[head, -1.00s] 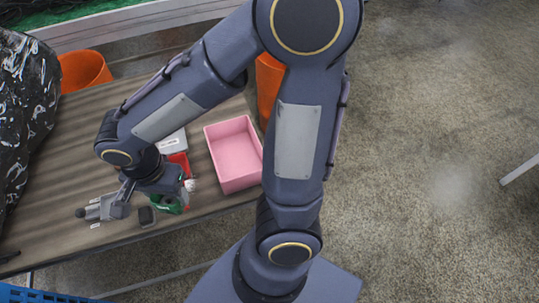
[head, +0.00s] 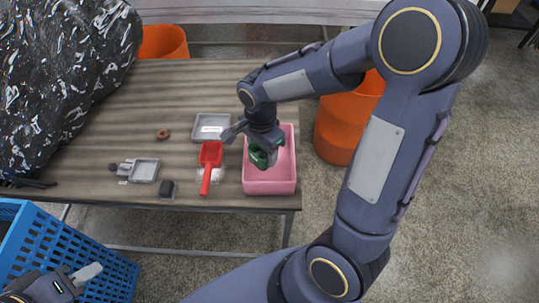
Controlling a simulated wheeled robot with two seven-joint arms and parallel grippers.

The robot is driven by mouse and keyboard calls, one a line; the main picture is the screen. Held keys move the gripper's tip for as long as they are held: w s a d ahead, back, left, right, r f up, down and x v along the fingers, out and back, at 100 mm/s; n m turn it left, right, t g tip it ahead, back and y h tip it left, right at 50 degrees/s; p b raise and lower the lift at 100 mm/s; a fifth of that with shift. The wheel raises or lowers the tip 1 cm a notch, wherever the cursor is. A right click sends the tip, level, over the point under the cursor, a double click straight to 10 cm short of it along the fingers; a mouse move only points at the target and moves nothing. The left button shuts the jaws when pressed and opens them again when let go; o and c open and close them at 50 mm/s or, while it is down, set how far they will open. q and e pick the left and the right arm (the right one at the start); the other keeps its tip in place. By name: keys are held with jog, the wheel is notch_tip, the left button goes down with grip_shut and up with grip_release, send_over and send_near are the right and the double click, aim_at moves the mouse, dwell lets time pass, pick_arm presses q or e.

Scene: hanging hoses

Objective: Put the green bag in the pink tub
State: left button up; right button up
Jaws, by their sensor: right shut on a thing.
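The pink tub (head: 285,183) stands open-topped at the table's right front edge. My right gripper (head: 259,147) points down over the tub's left part and is shut on the green bag (head: 262,158). Only part of the bag shows below the gripper, dark green, within the tub's outline. I cannot tell whether it touches the tub's floor or wall. My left gripper (head: 78,279) is low at the left by the blue crate, away from the bag. One light finger shows, and its opening is unclear.
Left of the tub lie a red scoop (head: 210,160), a grey tray (head: 211,127), a smaller grey dustpan-like piece (head: 145,170), a dark block (head: 167,189) and a brown ring (head: 162,134). A black bag (head: 60,80), orange bins (head: 340,130) and a blue crate (head: 70,245) stand around.

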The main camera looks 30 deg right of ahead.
jog(key=f, duration=0.1)
jog(key=w+d+f, duration=0.1)
jog(key=d+f, duration=0.1)
jog(key=shift+w+d+f, duration=0.25)
jog(key=shift+w+f, duration=0.05)
jog(key=shift+f, duration=0.1)
jog(key=shift+w+d+f, duration=0.1)
jog(key=shift+d+f, duration=0.05)
jog(key=shift+f, duration=0.8)
jog(key=shift+w+d+f, duration=0.1)
jog(key=shift+f, duration=0.8)
jog(key=shift+f+b, duration=0.2)
jog(key=shift+b, duration=0.1)
jog(key=o, duration=1)
jog(key=shift+c, duration=0.2)
jog(key=shift+r, duration=0.15)
